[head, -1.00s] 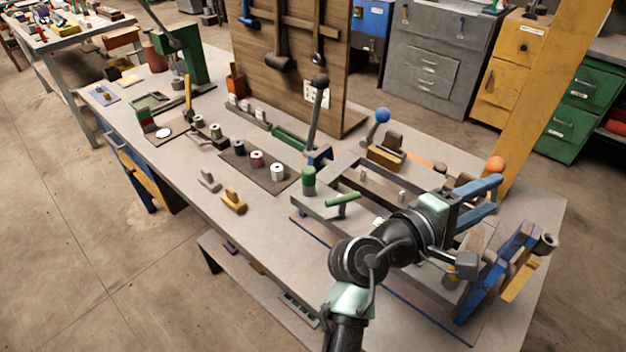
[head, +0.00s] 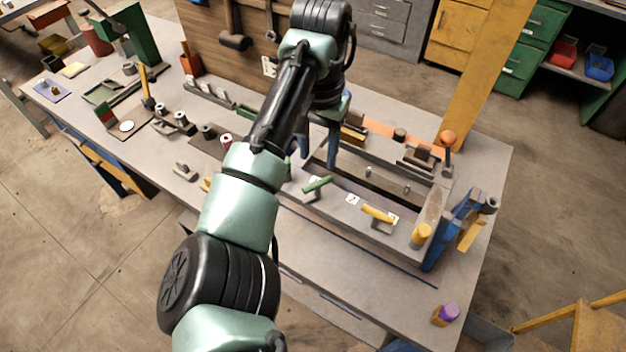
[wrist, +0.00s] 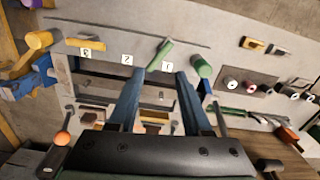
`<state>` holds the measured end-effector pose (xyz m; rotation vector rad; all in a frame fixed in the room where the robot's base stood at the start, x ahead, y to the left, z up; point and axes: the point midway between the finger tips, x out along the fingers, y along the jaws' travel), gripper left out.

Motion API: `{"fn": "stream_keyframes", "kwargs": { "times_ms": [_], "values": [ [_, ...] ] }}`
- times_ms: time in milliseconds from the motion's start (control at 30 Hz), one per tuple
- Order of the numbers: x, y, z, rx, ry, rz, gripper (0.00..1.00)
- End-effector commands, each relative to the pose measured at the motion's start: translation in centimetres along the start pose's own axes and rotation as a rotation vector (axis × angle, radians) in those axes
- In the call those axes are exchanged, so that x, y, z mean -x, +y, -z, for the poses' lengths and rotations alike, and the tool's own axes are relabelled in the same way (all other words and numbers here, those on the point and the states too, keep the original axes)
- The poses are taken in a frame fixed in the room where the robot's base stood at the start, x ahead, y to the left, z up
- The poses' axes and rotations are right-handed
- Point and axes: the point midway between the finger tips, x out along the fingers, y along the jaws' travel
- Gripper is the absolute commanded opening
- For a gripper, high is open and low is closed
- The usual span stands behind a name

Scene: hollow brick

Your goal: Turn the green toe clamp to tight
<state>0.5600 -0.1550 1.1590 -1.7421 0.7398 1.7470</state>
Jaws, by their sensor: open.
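The green toe clamp's bar-shaped handle (head: 317,184) lies slantwise on the near rail of the grey frame on the bench. In the wrist view the green handle (wrist: 160,54) stands near the label 1, just beyond my fingertips. My gripper (head: 318,160) has two blue fingers pointing down, a little behind the handle in the head view. In the wrist view my gripper (wrist: 160,73) is open, with nothing between the fingers and the handle not in contact as far as I can tell. The clamp's base is partly hidden.
A yellow clamp handle (head: 378,214) sits further right on the same rail, near a yellow-topped cylinder (head: 421,233). A green cylinder (wrist: 203,67) stands close beside the green handle. An orange-balled lever (head: 448,139) rises at the back right.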

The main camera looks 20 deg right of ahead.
Motion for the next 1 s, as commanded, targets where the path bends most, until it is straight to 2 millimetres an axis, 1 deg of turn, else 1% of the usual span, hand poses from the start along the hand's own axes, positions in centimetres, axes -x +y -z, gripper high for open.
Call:
{"fn": "stream_keyframes", "kwargs": {
  "times_ms": [300,400,500,600,700,967,1000],
  "values": [
    [-6.5,0.1,-0.1,0.003,-0.002,-0.004,0.49],
    [-8.2,0.1,-0.1,0.002,-0.001,-0.004,0.49],
    [-9.6,0.1,0.0,0.001,0.0,-0.004,0.49],
    [-10.4,0.1,0.0,0.001,0.001,-0.003,0.49],
    [-10.8,0.1,0.1,0.001,0.003,-0.003,0.49],
    [-10.9,0.1,0.1,0.001,0.004,-0.003,0.49],
    [-10.9,0.1,0.1,0.001,0.004,-0.003,0.42]
  ]
}}
